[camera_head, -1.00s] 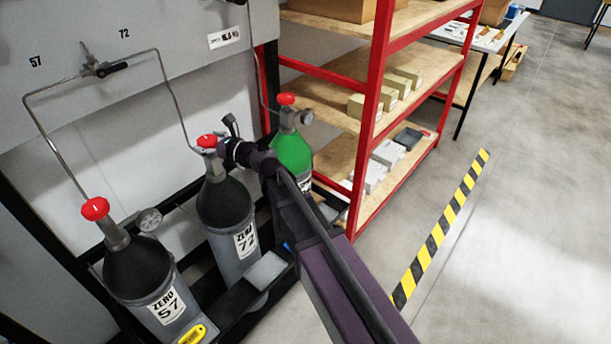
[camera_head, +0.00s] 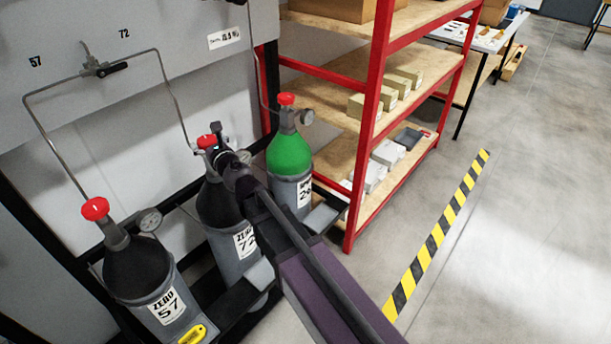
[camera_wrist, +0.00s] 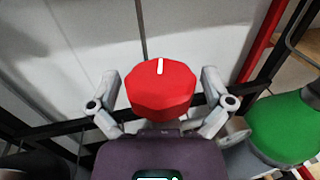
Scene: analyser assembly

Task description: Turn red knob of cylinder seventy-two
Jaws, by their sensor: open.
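Cylinder seventy-two (camera_head: 230,238) is a dark grey cylinder with a white label, standing between two others. Its red knob (camera_head: 206,142) is on top, partly hidden by my arm in the head view. In the wrist view the red knob (camera_wrist: 160,90) is large and faceted, with a white mark pointing to the far side. My gripper (camera_wrist: 162,88) is open, with one finger on each side of the knob. Gaps show between the fingers and the knob, and I cannot see contact. In the head view my gripper (camera_head: 217,146) is at the knob.
Cylinder 57 (camera_head: 140,268) with its red knob (camera_head: 95,208) stands at left. A green cylinder (camera_head: 289,155) stands at right, and also shows in the wrist view (camera_wrist: 285,130). A red-framed shelf (camera_head: 375,95) is beyond it. Pipes (camera_head: 165,80) run along the wall panel.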

